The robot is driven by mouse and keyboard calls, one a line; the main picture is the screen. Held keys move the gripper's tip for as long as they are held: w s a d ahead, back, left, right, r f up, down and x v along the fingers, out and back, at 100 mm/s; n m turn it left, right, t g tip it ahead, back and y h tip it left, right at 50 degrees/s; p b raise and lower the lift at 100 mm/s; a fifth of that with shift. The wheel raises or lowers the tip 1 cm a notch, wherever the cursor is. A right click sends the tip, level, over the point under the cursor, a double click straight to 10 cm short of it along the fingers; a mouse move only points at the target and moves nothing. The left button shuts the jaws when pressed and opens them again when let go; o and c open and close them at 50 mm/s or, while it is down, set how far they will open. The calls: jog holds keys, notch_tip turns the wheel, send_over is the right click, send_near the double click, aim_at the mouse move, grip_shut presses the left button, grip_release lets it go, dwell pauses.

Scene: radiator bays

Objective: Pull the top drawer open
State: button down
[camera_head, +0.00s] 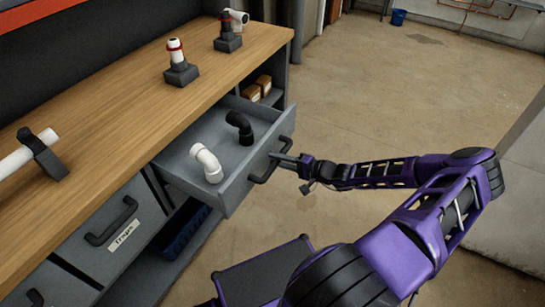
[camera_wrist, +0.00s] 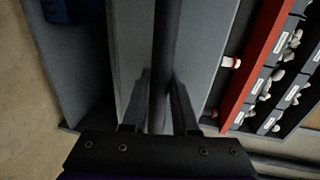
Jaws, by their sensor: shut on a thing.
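The top drawer (camera_head: 232,185) is grey and stands pulled out from under the wooden workbench. A white elbow fitting (camera_head: 206,164) and a black elbow fitting (camera_head: 240,127) lie inside it. Its black bar handle (camera_head: 264,172) is on the front face. My gripper (camera_head: 285,160) is at the handle and shut on it. In the wrist view the dark handle bar (camera_wrist: 166,60) runs between the two fingers of my gripper (camera_wrist: 158,112). The fingertips are partly hidden in shadow there.
The wooden bench top (camera_head: 130,95) carries fittings on dark stands (camera_head: 181,70). A closed drawer with a label (camera_head: 115,230) is at the left. A blue crate (camera_head: 185,230) sits on a lower shelf. Open floor (camera_head: 400,90) lies to the right.

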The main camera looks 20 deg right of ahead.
jog(key=c, duration=0.7)
grip_release()
jog(key=v, duration=1.7)
jog(key=shift+s+d, duration=0.15)
jog(key=shift+s, duration=0.1)
